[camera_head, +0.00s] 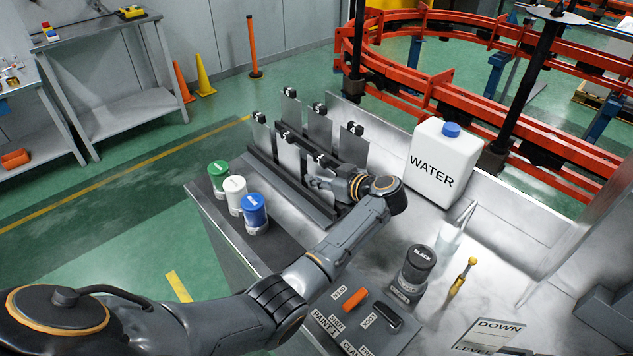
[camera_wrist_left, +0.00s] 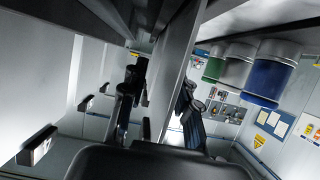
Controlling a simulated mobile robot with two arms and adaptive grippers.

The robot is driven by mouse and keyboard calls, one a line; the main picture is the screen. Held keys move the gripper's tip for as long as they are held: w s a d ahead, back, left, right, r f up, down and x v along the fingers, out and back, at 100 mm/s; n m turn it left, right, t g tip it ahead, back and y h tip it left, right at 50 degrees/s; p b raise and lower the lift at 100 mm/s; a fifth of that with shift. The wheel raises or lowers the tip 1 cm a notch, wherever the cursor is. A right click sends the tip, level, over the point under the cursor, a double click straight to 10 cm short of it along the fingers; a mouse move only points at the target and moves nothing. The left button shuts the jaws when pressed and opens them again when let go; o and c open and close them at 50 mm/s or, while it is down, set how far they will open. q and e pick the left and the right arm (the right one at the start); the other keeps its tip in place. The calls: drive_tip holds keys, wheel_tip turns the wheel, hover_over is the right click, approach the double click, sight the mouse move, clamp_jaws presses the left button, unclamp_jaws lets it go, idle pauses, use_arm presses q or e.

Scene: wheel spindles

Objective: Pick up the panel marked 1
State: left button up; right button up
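Several grey panels with black clips at their tops stand in two rows in a dark rack (camera_head: 290,180) on the metal table. In the left wrist view, a panel (camera_wrist_left: 172,70) stands between the two fingers of my left gripper (camera_wrist_left: 158,105). The fingers look apart, with gaps on both sides of the panel. My right gripper is not in view.
Green (camera_head: 218,176), white (camera_head: 236,194) and blue (camera_head: 254,211) canisters stand left of the rack. A white water jug (camera_head: 444,165) stands to the right. A black canister (camera_head: 415,268) and a yellow-handled tool (camera_head: 463,276) are nearer. Orange (camera_head: 354,299) and black items lie on the labelled board.

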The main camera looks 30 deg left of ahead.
use_arm(q)
drive_tip(key=shift+s+d+r, duration=0.15)
drive_tip(key=shift+s+r, duration=0.05)
drive_tip(key=shift+r, duration=0.05)
drive_tip(key=shift+d, duration=0.15)
drive_tip(key=shift+c, duration=0.9)
clamp_jaws()
